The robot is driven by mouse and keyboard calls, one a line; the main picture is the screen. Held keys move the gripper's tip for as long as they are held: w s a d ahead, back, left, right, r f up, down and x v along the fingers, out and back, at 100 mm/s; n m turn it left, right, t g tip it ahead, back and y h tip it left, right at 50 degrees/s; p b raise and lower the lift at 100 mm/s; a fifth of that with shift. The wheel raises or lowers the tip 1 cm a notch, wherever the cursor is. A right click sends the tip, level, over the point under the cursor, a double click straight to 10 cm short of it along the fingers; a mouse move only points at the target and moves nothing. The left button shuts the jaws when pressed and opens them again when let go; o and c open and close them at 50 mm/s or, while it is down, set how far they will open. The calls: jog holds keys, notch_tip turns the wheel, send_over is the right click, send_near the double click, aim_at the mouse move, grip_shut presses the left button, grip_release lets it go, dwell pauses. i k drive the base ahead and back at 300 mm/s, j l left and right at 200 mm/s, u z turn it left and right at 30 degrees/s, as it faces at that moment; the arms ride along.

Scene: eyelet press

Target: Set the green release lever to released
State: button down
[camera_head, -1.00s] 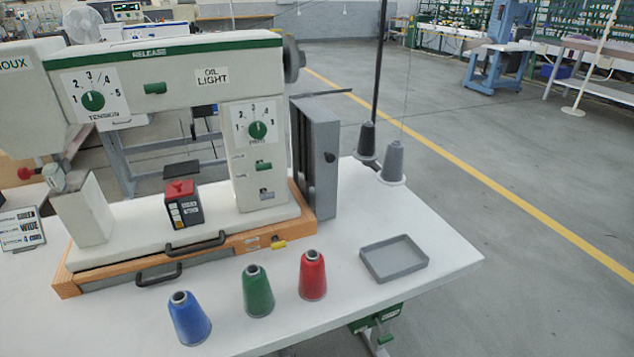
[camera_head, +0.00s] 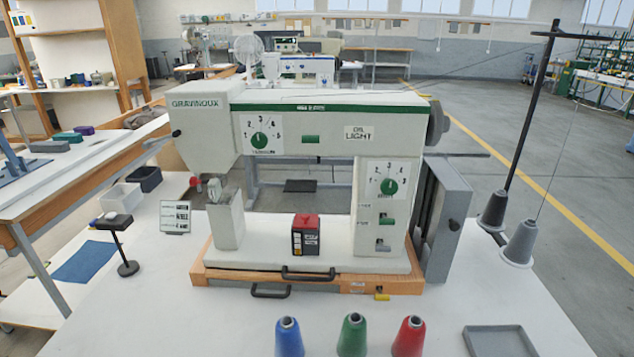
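The eyelet press (camera_head: 330,115) stands on the white table, a cream machine with a green stripe along its top. The green release lever (camera_head: 311,139) is a small green block on the front of the upper arm, between the tension dial (camera_head: 259,140) and the oil light label (camera_head: 358,132). Its setting cannot be told from this view. Another small green lever (camera_head: 387,221) sits low on the right column, under the second dial (camera_head: 389,186). My gripper does not show in the view.
Blue (camera_head: 289,338), green (camera_head: 352,336) and red (camera_head: 408,337) thread cones stand in front of the press. A grey tray (camera_head: 499,341) lies at the front right. Grey cones (camera_head: 520,243) and a dark thread stand rise at right. A black-and-red box (camera_head: 305,236) stands on the press bed.

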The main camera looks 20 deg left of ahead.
aim_at(305, 139)
jog(key=j, duration=1.6)
jog(key=i+j, duration=0.15)
jog(key=j, duration=1.5)
jog(key=i+z, duration=0.05)
